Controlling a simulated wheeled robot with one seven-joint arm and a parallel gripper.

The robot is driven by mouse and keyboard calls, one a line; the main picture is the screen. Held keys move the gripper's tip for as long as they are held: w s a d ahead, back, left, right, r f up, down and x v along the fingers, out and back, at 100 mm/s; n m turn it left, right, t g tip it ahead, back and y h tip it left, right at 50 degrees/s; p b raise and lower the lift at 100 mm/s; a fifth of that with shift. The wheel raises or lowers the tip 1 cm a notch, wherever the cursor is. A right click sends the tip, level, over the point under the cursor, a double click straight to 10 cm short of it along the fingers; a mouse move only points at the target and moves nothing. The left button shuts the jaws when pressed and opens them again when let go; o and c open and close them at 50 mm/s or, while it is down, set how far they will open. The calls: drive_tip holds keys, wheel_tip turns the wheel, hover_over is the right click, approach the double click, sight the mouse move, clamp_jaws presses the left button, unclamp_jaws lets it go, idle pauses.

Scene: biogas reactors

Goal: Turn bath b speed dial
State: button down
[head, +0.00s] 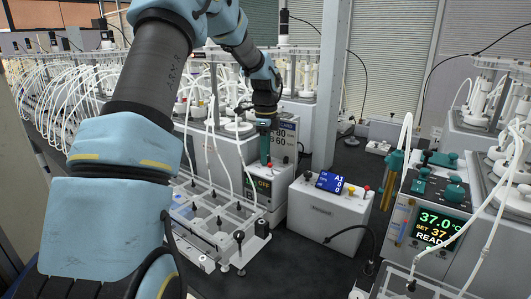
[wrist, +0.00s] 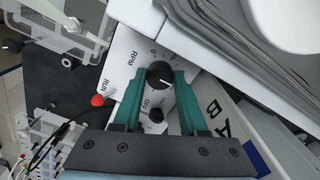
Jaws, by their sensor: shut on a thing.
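A round black dial (wrist: 158,75) with a white pointer line sits on a white panel marked RPM in the wrist view. My gripper (wrist: 160,78) has its two green fingers on either side of this dial and is shut on it. A smaller black knob (wrist: 155,114) lies between the fingers, nearer the palm, beside small print. In the head view my gripper (head: 265,135) points down at the front of a white bath unit (head: 285,137). My gripper hides the dial there.
A red button (wrist: 98,100) marked RUN is beside my left finger. A white box (head: 325,215) stands to the right, and a clear rack (head: 205,215) is in front. Another bath reading 37.0 (head: 437,225) is at right.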

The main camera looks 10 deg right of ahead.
idle(0.4)
drive_tip(key=shift+c, duration=2.2)
unclamp_jaws()
wheel_tip(320, 180, up, 11)
drive_tip(key=b, duration=0.3)
drive_tip(key=shift+f, duration=0.1)
